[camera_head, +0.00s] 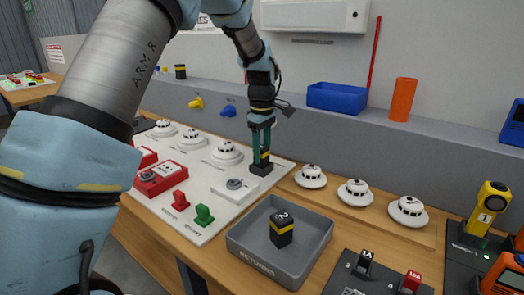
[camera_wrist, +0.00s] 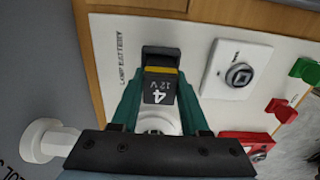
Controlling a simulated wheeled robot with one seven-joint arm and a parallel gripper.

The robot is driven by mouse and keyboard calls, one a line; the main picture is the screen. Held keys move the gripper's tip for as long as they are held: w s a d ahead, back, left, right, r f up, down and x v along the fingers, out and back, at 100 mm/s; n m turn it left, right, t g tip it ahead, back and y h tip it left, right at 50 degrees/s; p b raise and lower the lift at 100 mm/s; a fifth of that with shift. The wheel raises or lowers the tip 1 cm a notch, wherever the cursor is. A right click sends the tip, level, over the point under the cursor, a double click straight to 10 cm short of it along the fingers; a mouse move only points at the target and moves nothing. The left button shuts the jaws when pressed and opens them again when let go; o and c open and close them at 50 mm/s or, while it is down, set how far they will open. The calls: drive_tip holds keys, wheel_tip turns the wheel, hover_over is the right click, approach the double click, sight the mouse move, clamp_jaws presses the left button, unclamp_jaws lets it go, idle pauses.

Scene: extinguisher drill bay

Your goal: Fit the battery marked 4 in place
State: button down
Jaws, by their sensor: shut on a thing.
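The battery marked 4 is a small black block with a yellow band and "4 12V" in white; it shows between my fingers in the wrist view (camera_wrist: 158,90) and low at my fingertips in the head view (camera_head: 264,156). My gripper (camera_head: 262,146) has its teal fingers shut on the battery, pointing down. A dark holder (camera_head: 261,169) on the white board lies directly under the battery; its dark edge also shows in the wrist view (camera_wrist: 161,52). The battery is upright at the holder's mouth. I cannot tell how deep it sits.
A grey returns tray (camera_head: 240,243) holds a battery marked 2 (camera_head: 282,230). The white board (camera_head: 205,228) carries several detectors, a key switch (camera_head: 236,184), and red and green parts. Three detectors stand right of the holder. A blue bin (camera_head: 337,97) is on the ledge.

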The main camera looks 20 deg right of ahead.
drive_tip(key=shift+f, duration=0.55)
idle(0.4)
unclamp_jaws()
idle(0.5)
drive_tip(key=shift+r, duration=0.1)
drive_tip(key=shift+r+p, duration=2.6)
drive_tip(key=shift+r, duration=0.85)
